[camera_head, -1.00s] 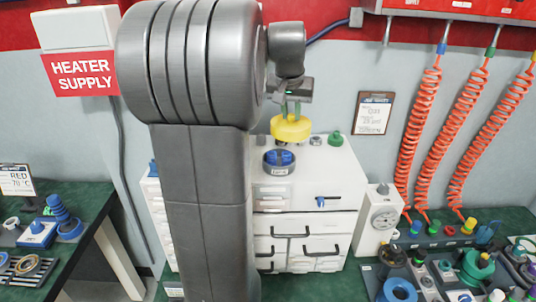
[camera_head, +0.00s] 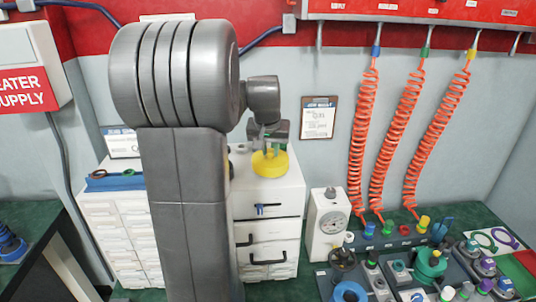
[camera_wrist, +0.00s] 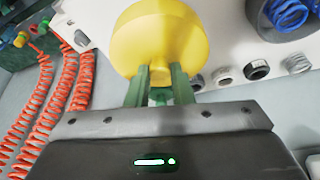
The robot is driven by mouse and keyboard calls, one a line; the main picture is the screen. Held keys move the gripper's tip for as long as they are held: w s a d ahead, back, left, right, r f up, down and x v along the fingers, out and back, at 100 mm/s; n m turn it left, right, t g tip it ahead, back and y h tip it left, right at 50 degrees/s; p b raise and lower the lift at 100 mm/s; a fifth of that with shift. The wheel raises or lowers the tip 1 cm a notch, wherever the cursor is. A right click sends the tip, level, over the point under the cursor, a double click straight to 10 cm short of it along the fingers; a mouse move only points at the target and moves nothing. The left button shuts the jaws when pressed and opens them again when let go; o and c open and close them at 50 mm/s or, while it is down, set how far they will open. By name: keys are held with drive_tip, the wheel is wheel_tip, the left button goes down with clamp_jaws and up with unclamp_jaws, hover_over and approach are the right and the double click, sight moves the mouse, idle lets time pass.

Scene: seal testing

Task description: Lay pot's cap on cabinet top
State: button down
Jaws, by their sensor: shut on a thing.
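The pot's cap, a round yellow knobbed piece (camera_head: 270,164), is held in my gripper (camera_head: 268,143) over the right part of the white cabinet's top (camera_head: 293,184). In the wrist view the cap (camera_wrist: 160,40) fills the top middle, with the green fingers of my gripper (camera_wrist: 160,88) closed on its small stem. The head view does not show clearly whether the cap touches the cabinet top. A dark round pot with a blue coiled part inside (camera_wrist: 288,14) shows at the wrist view's upper right, apart from the cap. My arm seems to hide it in the head view.
Several small metal fittings (camera_wrist: 257,69) line the cabinet top beside the cap. A white gauge box (camera_head: 327,222) stands right of the cabinet. Orange coiled hoses (camera_head: 362,140) hang further right. A blue tray (camera_head: 115,182) lies on the cabinet's left part.

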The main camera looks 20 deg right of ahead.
drive_tip(key=shift+f, duration=0.95)
drive_tip(key=shift+f, duration=0.2)
drive_tip(key=c, duration=1.3)
unclamp_jaws()
drive_tip(key=shift+a+r, duration=0.1)
drive_tip(key=shift+r, duration=0.5)
drive_tip(key=v, duration=1.1)
drive_tip(key=shift+s+r+b, duration=0.1)
drive_tip(key=shift+s+b, duration=0.05)
drive_tip(key=shift+b, duration=0.2)
